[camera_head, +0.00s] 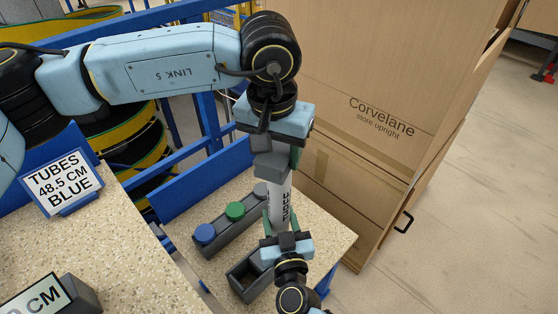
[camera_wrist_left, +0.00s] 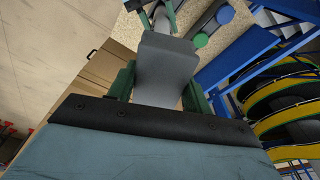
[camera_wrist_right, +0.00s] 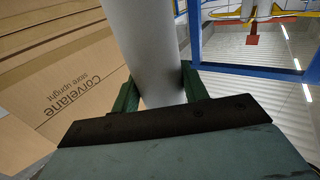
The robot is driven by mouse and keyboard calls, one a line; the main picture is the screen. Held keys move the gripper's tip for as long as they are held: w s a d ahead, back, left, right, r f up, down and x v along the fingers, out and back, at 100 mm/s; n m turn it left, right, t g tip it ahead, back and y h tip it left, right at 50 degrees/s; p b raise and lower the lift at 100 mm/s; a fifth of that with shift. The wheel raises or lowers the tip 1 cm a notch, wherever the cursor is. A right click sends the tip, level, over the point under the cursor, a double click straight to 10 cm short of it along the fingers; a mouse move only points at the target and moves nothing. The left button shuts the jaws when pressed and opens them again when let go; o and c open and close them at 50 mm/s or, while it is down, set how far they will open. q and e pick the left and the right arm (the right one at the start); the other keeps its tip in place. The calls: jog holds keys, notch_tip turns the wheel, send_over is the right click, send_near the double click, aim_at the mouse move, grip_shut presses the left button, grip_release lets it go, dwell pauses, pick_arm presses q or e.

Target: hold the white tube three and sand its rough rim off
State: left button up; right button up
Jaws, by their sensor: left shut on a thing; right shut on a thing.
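The white tube (camera_head: 279,204) with dark lettering stands roughly upright over the small speckled table. My right gripper (camera_head: 281,226) is shut on its lower part; the right wrist view shows the tube (camera_wrist_right: 146,45) between the green fingers. My left gripper (camera_head: 276,152) is above, shut on a grey block (camera_head: 272,166), which also shows between its fingers in the left wrist view (camera_wrist_left: 165,72). The block is at the tube's upper end. It hides the rim, so I cannot tell whether they touch or how rough the rim is.
A dark rack (camera_head: 222,234) with blue, green and grey round tops stands on the small table (camera_head: 325,238), beside an open dark box (camera_head: 240,283). A large cardboard box (camera_head: 375,75) stands close behind on the right. The spiral conveyor (camera_head: 135,150) and blue rails are left.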

pick_arm(q)
jog(key=shift+w+d, duration=0.8)
jog(key=shift+r, duration=0.1)
jog(key=shift+r, duration=0.1)
jog(key=shift+f, duration=0.2)
